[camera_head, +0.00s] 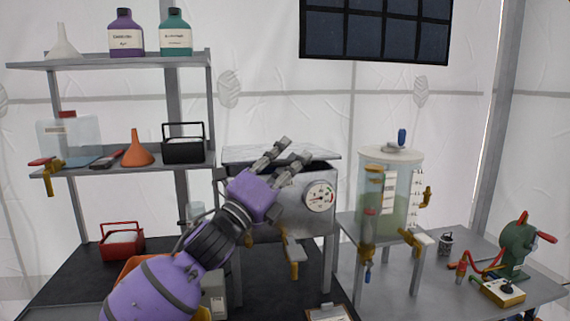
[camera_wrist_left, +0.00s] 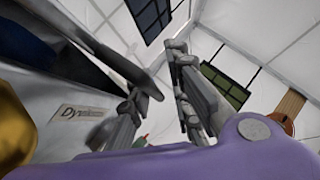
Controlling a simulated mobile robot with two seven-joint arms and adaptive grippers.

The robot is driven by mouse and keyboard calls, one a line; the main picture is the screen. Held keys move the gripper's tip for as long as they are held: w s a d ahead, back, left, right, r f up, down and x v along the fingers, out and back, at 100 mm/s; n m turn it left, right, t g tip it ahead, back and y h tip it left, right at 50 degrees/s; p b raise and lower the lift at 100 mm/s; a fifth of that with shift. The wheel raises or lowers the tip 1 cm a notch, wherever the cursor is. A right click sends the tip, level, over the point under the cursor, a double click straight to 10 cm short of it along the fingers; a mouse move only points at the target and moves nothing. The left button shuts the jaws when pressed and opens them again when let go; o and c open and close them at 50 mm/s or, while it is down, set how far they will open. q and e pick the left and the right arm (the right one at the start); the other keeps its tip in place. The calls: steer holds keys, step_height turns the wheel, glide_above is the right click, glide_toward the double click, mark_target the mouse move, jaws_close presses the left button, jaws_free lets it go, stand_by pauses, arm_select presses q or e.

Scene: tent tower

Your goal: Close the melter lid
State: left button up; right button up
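The melter (camera_head: 290,205) is a grey metal box on legs with a round dial on its front. Its flat grey lid (camera_head: 250,153) lies over the top, with a dark gap showing beneath it near my gripper, so it looks partly raised. In the left wrist view the lid (camera_wrist_left: 122,64) is a tilted plate above the dark opening, its edge close to the fingers. My left gripper (camera_head: 288,157) is at the melter's top front edge, fingers apart; they also show spread in the left wrist view (camera_wrist_left: 155,85). Whether they touch the lid is unclear. My right gripper is out of view.
A clear tank (camera_head: 400,198) with brass taps stands right of the melter. A green hand-cranked device (camera_head: 516,250) is further right. Shelves (camera_head: 110,62) with bottles, an orange funnel (camera_head: 138,150) and a black basket (camera_head: 183,150) stand left. A clipboard (camera_head: 328,313) lies in front.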

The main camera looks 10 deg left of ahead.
arm_select(q)
steer(key=shift+s+a+f, duration=0.1)
steer(key=shift+s+f, duration=0.1)
steer(key=shift+s, duration=0.05)
steer(key=v, duration=1.1)
steer(key=shift+s+f, duration=0.1)
steer(key=shift+s, duration=0.05)
